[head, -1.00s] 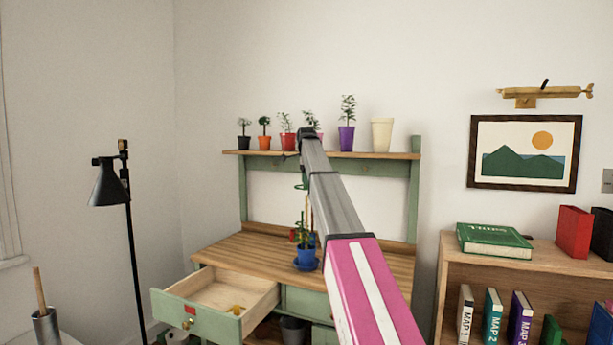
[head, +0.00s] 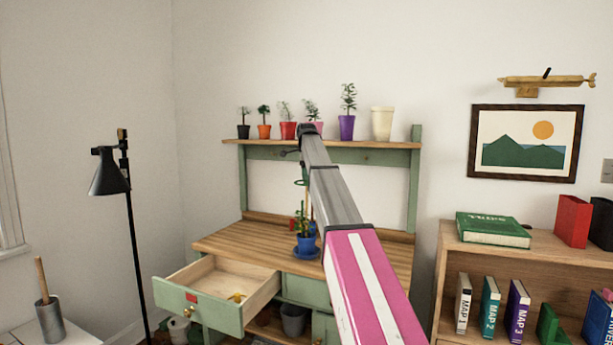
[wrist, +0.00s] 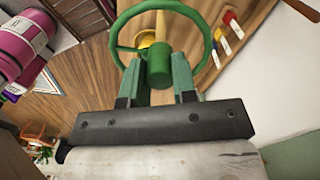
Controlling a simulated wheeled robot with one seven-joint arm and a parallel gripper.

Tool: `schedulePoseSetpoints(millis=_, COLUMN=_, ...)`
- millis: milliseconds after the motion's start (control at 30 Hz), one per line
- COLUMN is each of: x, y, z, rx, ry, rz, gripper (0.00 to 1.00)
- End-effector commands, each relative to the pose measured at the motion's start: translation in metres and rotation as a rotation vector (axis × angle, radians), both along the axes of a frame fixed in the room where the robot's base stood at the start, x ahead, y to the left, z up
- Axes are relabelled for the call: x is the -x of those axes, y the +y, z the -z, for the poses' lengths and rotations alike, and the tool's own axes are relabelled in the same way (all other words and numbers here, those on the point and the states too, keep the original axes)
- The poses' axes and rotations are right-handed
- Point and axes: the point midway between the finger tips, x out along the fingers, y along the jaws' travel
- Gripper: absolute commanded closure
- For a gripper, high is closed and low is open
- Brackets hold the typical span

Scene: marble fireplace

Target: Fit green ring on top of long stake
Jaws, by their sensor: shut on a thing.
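The green ring (wrist: 116,38) is held by its green cylindrical hub between the fingers of my gripper (wrist: 157,88), seen in the wrist view. My gripper is shut on it. In the head view the ring (head: 301,182) is a small green shape just left of my arm, above the plant. The blue pot (head: 306,246) with a leafy plant stands on the workbench, and a thin pale stake (head: 309,206) rises from it, partly hidden by my arm. A pale upright strip shows through the ring in the wrist view; I cannot tell if it is the stake.
The wooden workbench (head: 235,245) has an open drawer (head: 200,312) at its front left. Several potted plants stand on the shelf (head: 375,145) above. A black lamp (head: 110,178) stands left, a bookcase (head: 445,255) right. The bench's left half is clear.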

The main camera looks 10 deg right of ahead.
Motion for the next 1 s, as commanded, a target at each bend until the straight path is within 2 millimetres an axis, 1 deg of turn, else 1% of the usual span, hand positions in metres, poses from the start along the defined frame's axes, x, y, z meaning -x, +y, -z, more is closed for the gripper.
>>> schedulePoseSetpoints(millis=567, x=0.0, y=0.0, z=0.002, rx=0.0, ry=0.0, rz=0.0, gripper=0.96)
schedulePoseSetpoints(millis=1000, x=0.0, y=0.0, z=0.011, rx=0.0, ry=0.0, rz=0.0, gripper=0.96)
